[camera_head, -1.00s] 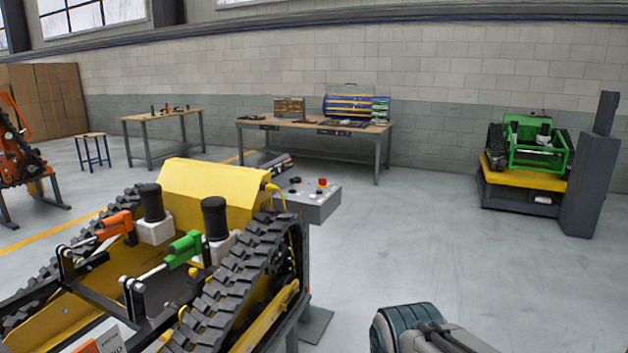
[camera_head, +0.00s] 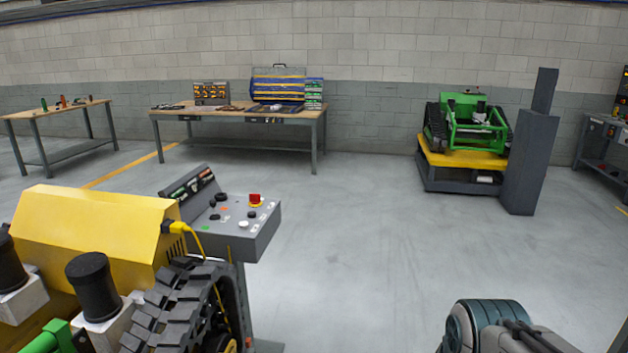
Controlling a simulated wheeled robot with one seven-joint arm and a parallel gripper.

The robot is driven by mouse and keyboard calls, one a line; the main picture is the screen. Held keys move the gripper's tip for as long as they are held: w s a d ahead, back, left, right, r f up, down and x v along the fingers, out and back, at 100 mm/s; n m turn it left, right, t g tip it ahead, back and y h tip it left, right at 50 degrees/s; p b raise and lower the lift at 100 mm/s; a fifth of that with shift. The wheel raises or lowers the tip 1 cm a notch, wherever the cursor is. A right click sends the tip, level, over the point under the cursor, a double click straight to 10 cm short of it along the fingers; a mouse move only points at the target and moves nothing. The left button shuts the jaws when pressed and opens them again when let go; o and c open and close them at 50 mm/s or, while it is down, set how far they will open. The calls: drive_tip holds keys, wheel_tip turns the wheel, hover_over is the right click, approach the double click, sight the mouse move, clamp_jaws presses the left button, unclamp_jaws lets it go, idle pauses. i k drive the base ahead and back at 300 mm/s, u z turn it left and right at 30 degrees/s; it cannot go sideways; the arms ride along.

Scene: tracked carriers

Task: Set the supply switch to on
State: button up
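A grey control box (camera_head: 240,225) stands on a post just behind the yellow tracked carrier (camera_head: 95,235). Its sloped top carries a red mushroom button (camera_head: 255,199), several dark, white and coloured knobs and buttons, and a raised panel (camera_head: 190,188) at its left with small lit marks. A yellow cable (camera_head: 200,243) runs from the carrier's plug by the box. I cannot tell which control is the supply switch; the labels are too small to read. Part of my arm (camera_head: 500,325) shows at the bottom right, apart from the box. My gripper is not in view.
A workbench (camera_head: 235,115) with tool racks stands at the back wall, another table (camera_head: 60,108) at the left. A green carrier (camera_head: 465,125) sits on a yellow-topped platform beside a grey pillar (camera_head: 528,160). The floor (camera_head: 350,240) right of the control box is clear.

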sight(254, 198)
drive_tip(key=z, duration=0.05)
drive_tip(key=i, duration=1.55)
drive_tip(key=u, duration=0.65)
drive_tip(key=i, duration=1)
drive_tip(key=u, duration=0.45)
